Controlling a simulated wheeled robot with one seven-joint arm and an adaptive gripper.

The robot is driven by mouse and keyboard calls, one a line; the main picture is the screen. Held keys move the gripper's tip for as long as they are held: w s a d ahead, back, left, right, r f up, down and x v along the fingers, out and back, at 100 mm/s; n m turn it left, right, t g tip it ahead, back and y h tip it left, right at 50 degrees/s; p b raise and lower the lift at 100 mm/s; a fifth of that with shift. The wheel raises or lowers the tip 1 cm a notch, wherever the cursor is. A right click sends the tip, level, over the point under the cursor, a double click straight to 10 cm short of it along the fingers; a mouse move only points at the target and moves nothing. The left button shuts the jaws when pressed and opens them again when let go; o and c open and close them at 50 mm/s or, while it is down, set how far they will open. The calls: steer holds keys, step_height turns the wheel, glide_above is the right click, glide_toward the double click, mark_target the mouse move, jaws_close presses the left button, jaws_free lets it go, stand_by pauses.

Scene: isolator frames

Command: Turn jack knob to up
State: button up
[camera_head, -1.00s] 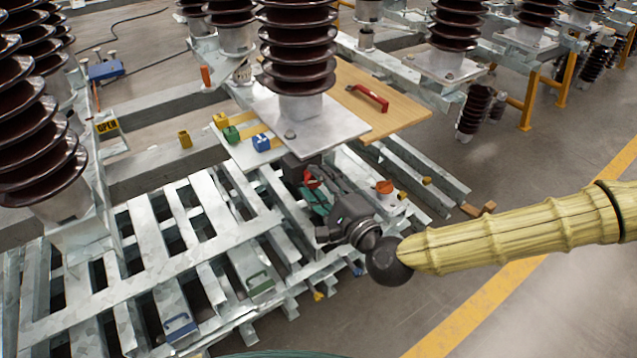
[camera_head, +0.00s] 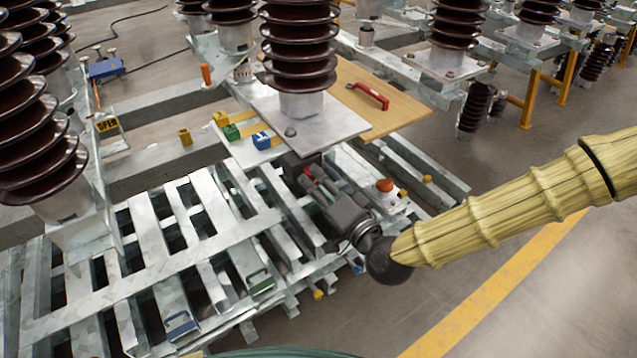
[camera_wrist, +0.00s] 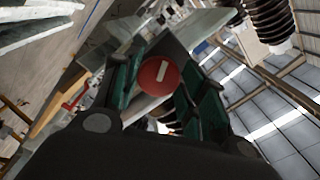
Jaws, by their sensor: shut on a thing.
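A round red knob face with a short white bar (camera_wrist: 159,77) sits between the green-padded fingers of my gripper (camera_wrist: 165,85) in the wrist view. The bar is slightly tilted in that picture. In the head view my gripper (camera_head: 312,178) reaches in from the right, beside the grey support plate under the middle insulator, with a bit of red at its fingertips. The gripper is shut on the red knob. The knob's mount is mostly hidden behind the fingers, and no up mark can be read.
Slatted metal frames (camera_head: 165,250) fill the left and centre. A wooden board with a red handle (camera_head: 370,96) lies behind the plate. A white part with an orange top (camera_head: 388,192) stands close right of my gripper. Brown insulators (camera_head: 300,50) rise close behind. Open floor is at lower right.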

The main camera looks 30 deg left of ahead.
steer(key=n, duration=0.4)
steer(key=shift+w+f+n, duration=0.1)
steer(key=shift+n, duration=0.3)
steer(key=n+b, duration=0.1)
steer(key=n, duration=0.3)
steer(key=shift+w+n, duration=0.1)
steer(key=shift+n, duration=0.3)
steer(key=o, duration=1)
steer(key=shift+d, duration=0.1)
steer(key=v, duration=1.2)
steer(key=shift+f, duration=0.1)
